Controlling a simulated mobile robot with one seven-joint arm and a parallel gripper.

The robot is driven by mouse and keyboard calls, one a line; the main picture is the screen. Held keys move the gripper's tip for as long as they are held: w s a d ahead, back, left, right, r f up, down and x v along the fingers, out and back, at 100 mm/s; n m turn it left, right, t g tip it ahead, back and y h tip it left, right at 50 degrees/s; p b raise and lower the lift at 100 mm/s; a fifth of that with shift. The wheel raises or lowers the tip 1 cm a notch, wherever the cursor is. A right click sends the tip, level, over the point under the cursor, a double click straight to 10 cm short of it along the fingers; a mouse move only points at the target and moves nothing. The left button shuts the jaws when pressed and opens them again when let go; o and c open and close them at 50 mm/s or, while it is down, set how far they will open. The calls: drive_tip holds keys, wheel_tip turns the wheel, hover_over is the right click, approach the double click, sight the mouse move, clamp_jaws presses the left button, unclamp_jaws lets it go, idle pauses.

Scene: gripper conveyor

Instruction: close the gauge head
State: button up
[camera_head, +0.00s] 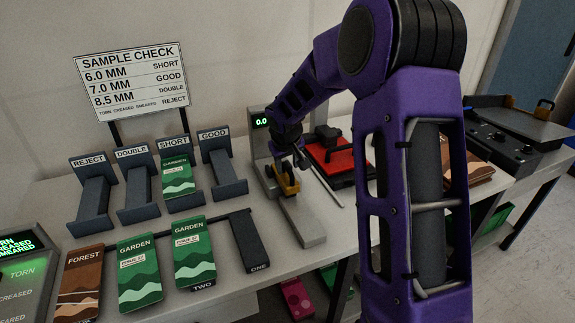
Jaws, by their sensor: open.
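The gauge (305,228) is a grey stand on the table with a flat base and an upright back plate. Its green display (262,122) reads about 0.0. The yellow-orange gauge head (288,182) sits low over the base; whether it touches the base is too small to tell. My gripper (297,160) is open and points down just above and behind the gauge head. Its fingertips are close to the head, but I cannot tell whether they touch it. My arm partly hides the back plate.
Racks labelled REJECT (92,200), DOUBLE (138,195), SHORT (183,200) and GOOD (222,175) stand left; SHORT holds a green GARDEN booklet (178,178). Front slots hold a brown FOREST booklet (80,283) and two GARDEN booklets (140,270). Slot ONE (248,240) is empty. A red-topped device (338,155) stands right.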

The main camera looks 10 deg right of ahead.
clamp_jaws()
idle(1.4)
